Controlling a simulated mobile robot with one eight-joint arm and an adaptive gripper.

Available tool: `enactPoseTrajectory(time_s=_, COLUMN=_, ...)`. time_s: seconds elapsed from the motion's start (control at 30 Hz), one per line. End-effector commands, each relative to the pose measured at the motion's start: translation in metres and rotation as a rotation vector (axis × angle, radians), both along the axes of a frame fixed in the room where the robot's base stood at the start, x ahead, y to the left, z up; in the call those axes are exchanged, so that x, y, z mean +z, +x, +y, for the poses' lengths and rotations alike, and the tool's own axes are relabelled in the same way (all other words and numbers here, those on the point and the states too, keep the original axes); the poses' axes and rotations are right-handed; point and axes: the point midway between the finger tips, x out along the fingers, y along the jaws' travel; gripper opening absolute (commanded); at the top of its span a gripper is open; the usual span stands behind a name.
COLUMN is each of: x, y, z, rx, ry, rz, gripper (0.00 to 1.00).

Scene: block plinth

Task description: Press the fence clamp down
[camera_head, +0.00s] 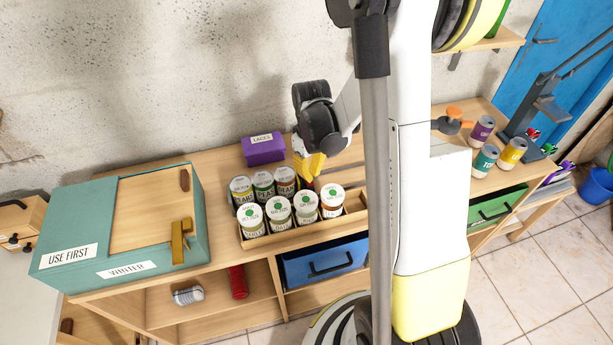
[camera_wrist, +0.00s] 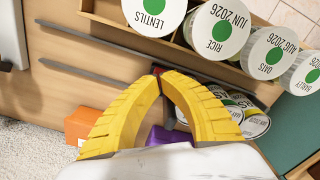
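In the wrist view the yellow fingers of my gripper (camera_wrist: 160,73) come together at the tips, with no object clearly held. The clamp cannot be surely made out in that view.
Labelled jars stand in a wooden tray (camera_head: 357,215). A purple box (camera_head: 264,150) is behind them, and a teal cabinet (camera_head: 125,270) is at left. Several cans (camera_head: 485,160) and a dark lever press (camera_head: 540,110) stand at right. An orange box (camera_wrist: 84,126) and grey rails (camera_wrist: 100,51) lie below my gripper.

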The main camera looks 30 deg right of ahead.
Motion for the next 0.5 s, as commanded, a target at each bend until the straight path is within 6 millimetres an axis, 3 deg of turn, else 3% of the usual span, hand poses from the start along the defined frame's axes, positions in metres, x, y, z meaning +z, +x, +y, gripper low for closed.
enactPoseTrajectory(time_s=0.5, x=-0.0085, y=0.0, z=0.0, rx=0.0, ry=0.0, rz=0.0, gripper=0.0)
